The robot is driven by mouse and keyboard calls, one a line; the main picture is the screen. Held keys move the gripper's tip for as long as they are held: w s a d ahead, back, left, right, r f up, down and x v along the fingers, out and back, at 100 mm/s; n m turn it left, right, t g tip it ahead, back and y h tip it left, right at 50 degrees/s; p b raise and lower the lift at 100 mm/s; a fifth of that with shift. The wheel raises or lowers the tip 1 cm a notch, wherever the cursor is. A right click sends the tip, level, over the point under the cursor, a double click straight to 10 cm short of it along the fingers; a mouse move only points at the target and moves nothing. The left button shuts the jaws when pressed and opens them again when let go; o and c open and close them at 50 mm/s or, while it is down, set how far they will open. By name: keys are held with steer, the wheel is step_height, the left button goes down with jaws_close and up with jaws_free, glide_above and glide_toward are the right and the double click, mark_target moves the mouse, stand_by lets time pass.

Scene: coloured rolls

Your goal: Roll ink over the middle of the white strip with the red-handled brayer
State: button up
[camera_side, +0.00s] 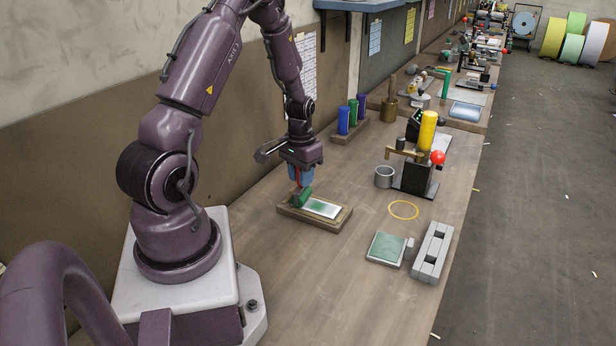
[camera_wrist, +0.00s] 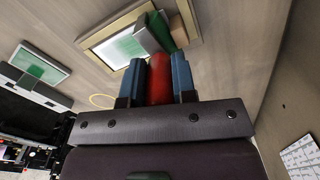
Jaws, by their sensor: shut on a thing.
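My gripper (camera_side: 301,178) is shut on the red handle (camera_wrist: 160,80) of the brayer, whose green roller (camera_side: 304,197) is low over the left part of a wooden board (camera_side: 338,223). In the wrist view, my blue fingers (camera_wrist: 160,72) stand either side of the handle. The white strip (camera_side: 327,209) lies on the board and has a green patch near its middle. The roller is at the strip's left end in the side view; whether it touches is hard to tell. It partly hides the strip.
A green ink plate (camera_side: 387,248) lies to the right, beside a grey slotted block (camera_side: 432,253). A yellow ring (camera_side: 403,210) lies flat on the table. A metal cup (camera_side: 384,177) and a press with a red knob (camera_side: 438,157) stand behind. Coloured cylinders (camera_side: 353,113) stand near the wall.

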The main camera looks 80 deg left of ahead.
steer(key=shift+w+d, duration=3.5)
steer(key=shift+w, duration=0.15)
steer(key=shift+s+a, duration=1.3)
steer(key=shift+s, duration=0.1)
steer(key=shift+s+a, duration=2.3)
steer(key=shift+s, duration=0.1)
steer(key=shift+r, duration=3)
steer(key=shift+r, duration=1.5)
steer(key=shift+w, duration=0.1)
